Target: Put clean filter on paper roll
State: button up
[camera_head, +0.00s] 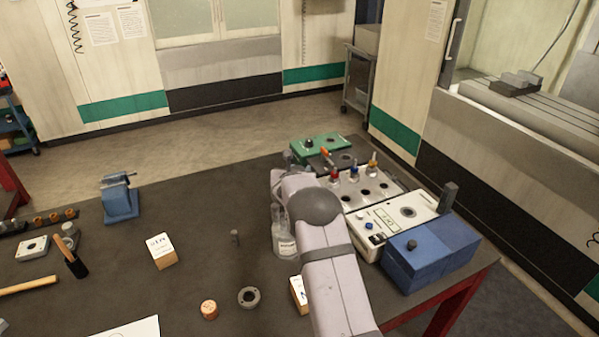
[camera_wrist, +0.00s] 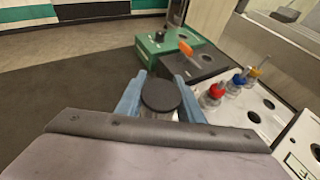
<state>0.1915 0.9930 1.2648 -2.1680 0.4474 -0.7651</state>
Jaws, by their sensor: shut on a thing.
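In the wrist view my gripper (camera_wrist: 160,104) has its two blue fingers on either side of a dark-topped cylinder (camera_wrist: 161,95), shut on it. The cylinder's lower body looks grey and is mostly hidden by my wrist. I cannot tell whether it is the clean filter. In the head view my arm hides the fingers and the held cylinder. No thing is clearly recognisable as a paper roll. A short orange-brown cylinder (camera_head: 208,309) and a grey ring (camera_head: 249,297) lie on the table's front part, apart from my gripper.
A green box (camera_head: 318,146), a silver rack (camera_head: 366,188) with coloured-cap bottles, a white device (camera_head: 396,222) and a blue box (camera_head: 430,252) line the table's right side. A clear bottle (camera_head: 284,240) stands beside my arm. The table's back middle is clear.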

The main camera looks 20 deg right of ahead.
jog(key=shift+f, duration=0.5)
jog(key=shift+f+b, duration=0.2)
jog(key=shift+b, duration=0.1)
jog(key=o, duration=1.1)
jog(key=shift+c, duration=0.2)
jog(key=shift+r, duration=0.1)
jog(key=shift+r+p, duration=0.15)
jog(key=shift+p, duration=0.2)
jog(key=shift+s+a+b, duration=0.3)
jog(key=shift+s+b, duration=0.1)
jog(key=b+v, duration=0.4)
jog(key=v, duration=0.7)
jog(key=shift+r, duration=0.1)
